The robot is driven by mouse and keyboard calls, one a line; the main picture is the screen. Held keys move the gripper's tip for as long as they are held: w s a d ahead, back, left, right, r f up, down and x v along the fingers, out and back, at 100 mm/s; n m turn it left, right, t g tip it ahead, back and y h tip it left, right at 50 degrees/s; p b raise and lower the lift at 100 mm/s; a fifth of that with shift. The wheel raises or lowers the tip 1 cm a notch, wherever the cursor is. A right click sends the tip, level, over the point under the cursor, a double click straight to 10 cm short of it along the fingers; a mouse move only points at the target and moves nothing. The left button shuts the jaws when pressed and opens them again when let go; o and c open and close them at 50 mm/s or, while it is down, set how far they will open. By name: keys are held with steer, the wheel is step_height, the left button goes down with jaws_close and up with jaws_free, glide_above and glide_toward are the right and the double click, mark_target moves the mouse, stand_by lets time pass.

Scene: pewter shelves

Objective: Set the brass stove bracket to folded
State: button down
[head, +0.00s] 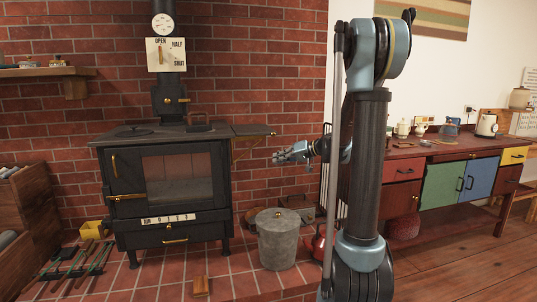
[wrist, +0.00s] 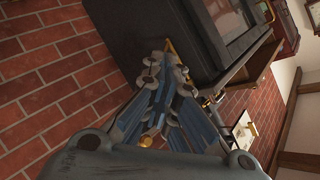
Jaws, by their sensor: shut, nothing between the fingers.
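The black stove (head: 170,185) stands against the brick wall. A dark side shelf (head: 254,131) sticks out level from its right side. The brass bracket (head: 238,152) shows under this shelf, slanting between the stove's side and the shelf. In the wrist view, a small brass piece (wrist: 170,46) that looks like the bracket shows just beyond the fingertips. My gripper (head: 279,157) is to the right of the bracket and a little below the shelf, shut and empty. It also shows in the wrist view (wrist: 167,72), its fingers partly covering the view of the stove's side.
A lidded metal bin (head: 277,240) stands on the tiles below my gripper. A workbench (head: 450,165) with coloured doors is at the right. Fire tools (head: 75,265) lie at the left front. The wall (head: 295,95) above the side shelf is bare.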

steer(key=a+r+n+t+h, duration=0.2)
steer(key=a+r+t+h, duration=0.15)
steer(key=r+h, duration=0.45)
steer(key=w+a+r+x, duration=0.1)
steer(key=r+x, duration=0.1)
steer(key=x, duration=1)
steer(key=shift+w+a+g, duration=0.35)
steer(key=shift+a, duration=0.05)
steer(key=shift+w, duration=0.8)
